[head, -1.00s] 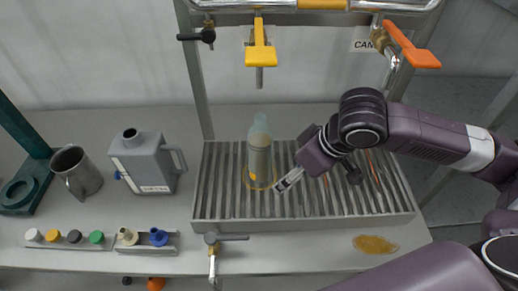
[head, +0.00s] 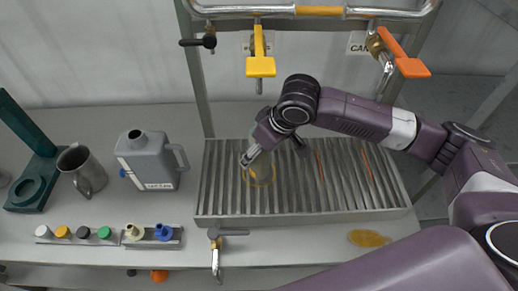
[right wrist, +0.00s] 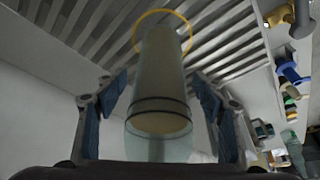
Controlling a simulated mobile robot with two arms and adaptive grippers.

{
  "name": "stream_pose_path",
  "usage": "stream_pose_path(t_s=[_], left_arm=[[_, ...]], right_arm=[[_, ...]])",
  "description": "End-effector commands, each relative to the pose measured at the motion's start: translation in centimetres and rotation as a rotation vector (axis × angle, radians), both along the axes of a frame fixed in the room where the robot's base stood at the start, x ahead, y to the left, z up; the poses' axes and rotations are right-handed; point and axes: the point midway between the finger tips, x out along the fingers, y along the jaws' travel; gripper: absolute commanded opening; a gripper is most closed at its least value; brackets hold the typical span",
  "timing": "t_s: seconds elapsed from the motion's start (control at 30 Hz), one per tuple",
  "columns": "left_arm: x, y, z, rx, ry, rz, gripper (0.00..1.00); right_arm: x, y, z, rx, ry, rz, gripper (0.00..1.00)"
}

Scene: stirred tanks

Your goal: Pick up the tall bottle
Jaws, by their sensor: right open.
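The tall bottle (right wrist: 160,80) is translucent grey-green with a tan band of contents. In the right wrist view it stands between the spread fingers of my right gripper (right wrist: 161,97), with a gap visible on both sides. A yellow ring (right wrist: 148,14) shows around its far end. In the head view my right gripper (head: 250,158) and wrist cover most of the bottle, above the yellow ring (head: 262,175) on the slatted drain grate (head: 330,180). My right gripper is open. My left gripper is not in view.
A grey jug (head: 147,160) and a metal mug (head: 83,171) stand left of the grate. Several coloured caps (head: 83,233) line the front edge. Taps with yellow (head: 260,67) and orange (head: 411,67) handles hang above. An amber puddle (head: 369,238) lies at front right.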

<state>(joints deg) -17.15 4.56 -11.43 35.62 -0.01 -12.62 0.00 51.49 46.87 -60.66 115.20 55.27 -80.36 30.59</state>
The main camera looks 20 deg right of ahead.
Motion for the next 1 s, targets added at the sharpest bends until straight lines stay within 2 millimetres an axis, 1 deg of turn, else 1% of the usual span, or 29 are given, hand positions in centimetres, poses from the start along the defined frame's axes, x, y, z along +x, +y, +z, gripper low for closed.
stream_pose_path(t_s=[0.17, 0.73, 1.0], left_arm=[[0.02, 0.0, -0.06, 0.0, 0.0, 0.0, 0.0], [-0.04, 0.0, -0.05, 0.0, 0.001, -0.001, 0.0], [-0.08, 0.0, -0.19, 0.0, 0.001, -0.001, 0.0]], right_arm=[[-0.02, 0.0, -0.07, 0.0, 0.0, 0.0, 0.63], [0.05, 0.02, 0.09, 0.001, -0.003, 0.0, 0.0], [0.09, 0.01, 0.3, 0.001, -0.004, 0.0, 0.0]])
